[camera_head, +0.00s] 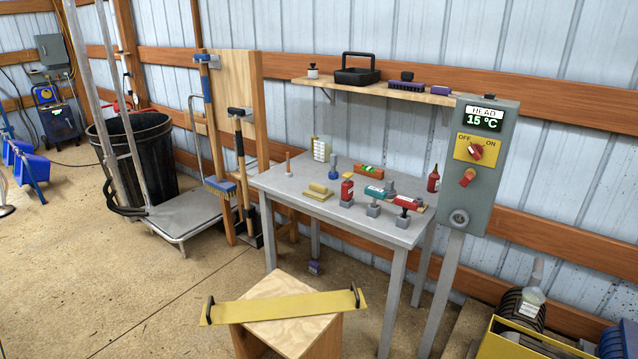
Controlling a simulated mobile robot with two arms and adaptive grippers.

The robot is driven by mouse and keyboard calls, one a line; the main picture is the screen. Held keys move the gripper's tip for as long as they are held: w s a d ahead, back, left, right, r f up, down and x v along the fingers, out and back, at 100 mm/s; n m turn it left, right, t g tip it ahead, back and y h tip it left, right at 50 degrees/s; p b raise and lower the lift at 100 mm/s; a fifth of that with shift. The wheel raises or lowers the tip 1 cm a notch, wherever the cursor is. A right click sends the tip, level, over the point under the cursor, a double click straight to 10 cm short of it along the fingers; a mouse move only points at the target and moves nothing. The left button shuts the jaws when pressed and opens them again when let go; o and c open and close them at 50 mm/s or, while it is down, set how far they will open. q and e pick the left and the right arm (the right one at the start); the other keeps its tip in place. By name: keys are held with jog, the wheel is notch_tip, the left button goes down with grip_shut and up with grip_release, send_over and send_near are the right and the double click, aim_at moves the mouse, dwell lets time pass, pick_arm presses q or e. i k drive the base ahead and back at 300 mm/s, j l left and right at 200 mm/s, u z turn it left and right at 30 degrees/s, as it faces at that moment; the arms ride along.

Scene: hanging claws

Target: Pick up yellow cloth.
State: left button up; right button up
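A long flat yellow strip (283,306) lies across the top of a wooden box or stool (285,335) at the bottom centre of the head view. Its ends stick out past the box on both sides, and a dark upright hook or handle shows at each end. A smaller yellow piece (318,191) with a raised part lies near the front edge of the grey table. I cannot tell for sure which of these is the yellow cloth. Neither of my grippers is in view.
The grey table (280,183) holds several small tools and bottles. A control box (478,165) on a post stands at its right. A black bin (150,150) stands by a cart (185,215) at left. A yellow crate (510,345) is at lower right.

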aim_at(318, 193)
jog(key=i+j+z, duration=0.1)
jog(key=i+j, duration=0.15)
jog(key=i+j+z, duration=0.15)
jog(key=j, duration=0.2)
jog(key=i+j+z, duration=0.1)
jog(key=i+j, duration=0.15)
jog(key=i+j+z, duration=0.15)
jog(key=j, duration=0.25)
jog(key=i+j+z, duration=0.1)
jog(key=j, duration=0.25)
jog(key=i+j+z, duration=0.15)
jog(key=j, duration=0.25)
jog(key=i, duration=0.1)
